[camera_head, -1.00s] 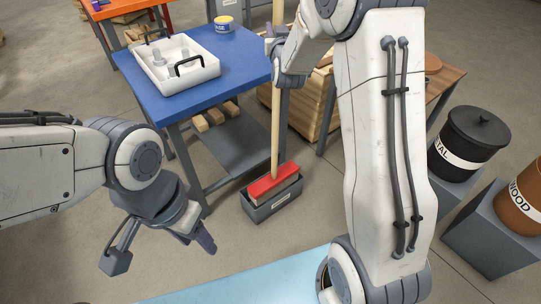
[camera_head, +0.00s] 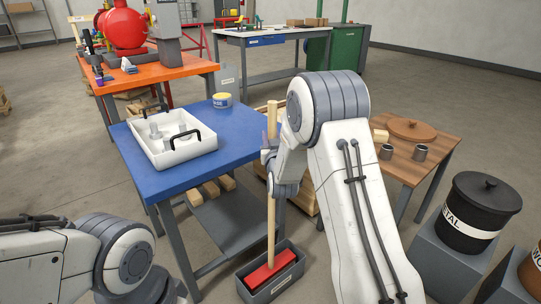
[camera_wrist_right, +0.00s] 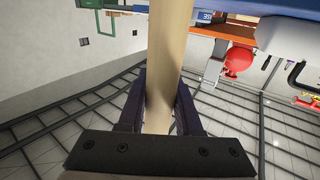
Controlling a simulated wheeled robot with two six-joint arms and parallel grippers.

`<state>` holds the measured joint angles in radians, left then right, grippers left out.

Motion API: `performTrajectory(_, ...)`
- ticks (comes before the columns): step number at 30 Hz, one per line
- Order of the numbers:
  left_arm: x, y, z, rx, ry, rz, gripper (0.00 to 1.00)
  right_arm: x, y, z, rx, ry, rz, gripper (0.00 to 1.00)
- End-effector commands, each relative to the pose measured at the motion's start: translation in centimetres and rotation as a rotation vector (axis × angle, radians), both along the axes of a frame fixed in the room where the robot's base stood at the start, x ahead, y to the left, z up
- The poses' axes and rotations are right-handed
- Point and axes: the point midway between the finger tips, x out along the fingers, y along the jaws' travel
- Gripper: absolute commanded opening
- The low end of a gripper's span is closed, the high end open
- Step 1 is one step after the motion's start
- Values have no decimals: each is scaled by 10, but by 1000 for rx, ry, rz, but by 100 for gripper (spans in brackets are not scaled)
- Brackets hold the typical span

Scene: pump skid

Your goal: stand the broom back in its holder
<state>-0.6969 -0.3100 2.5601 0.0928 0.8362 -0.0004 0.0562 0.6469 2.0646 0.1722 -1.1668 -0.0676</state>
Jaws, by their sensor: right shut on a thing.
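The broom has a pale wooden handle (camera_head: 271,217) and a red head (camera_head: 268,271). It stands close to upright, with its head inside the grey box-shaped holder (camera_head: 289,284) on the floor. My right gripper (camera_head: 269,158) is shut on the upper handle, partly hidden by my wrist. In the right wrist view the handle (camera_wrist_right: 167,60) runs between the two dark fingers (camera_wrist_right: 160,108). Whether the head rests on the holder's bottom is hidden. My left arm is at the lower left of the head view; its gripper is out of the picture.
Right of my arm are a wooden table (camera_head: 447,158) and a black METAL bin (camera_head: 478,212). Wooden crates stand behind the handle.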

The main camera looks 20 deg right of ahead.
Motion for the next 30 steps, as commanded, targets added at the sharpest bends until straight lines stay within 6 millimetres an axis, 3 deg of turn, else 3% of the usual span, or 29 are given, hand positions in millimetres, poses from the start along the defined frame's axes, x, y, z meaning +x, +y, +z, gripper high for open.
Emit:
performTrajectory(5,0,0,-4,0,0,0,50,1,1,-10,0,-6,2,0)
performTrajectory(11,0,0,-12,0,0,0,50,1,2,-37,0,-6,3,0)
performTrajectory(22,0,0,-14,0,0,0,50,1,2,-41,-1,-8,2,0)
performTrajectory(23,0,0,-14,0,0,0,50,1,2,-43,0,-1,2,41)
performTrajectory(24,0,0,-13,0,0,0,50,1,2,-42,0,-1,2,56)
performTrajectory(25,0,0,-13,0,0,0,50,1,2,-42,0,-1,2,63)
performTrajectory(30,0,0,-13,0,0,0,50,1,2,-42,0,-1,2,63)
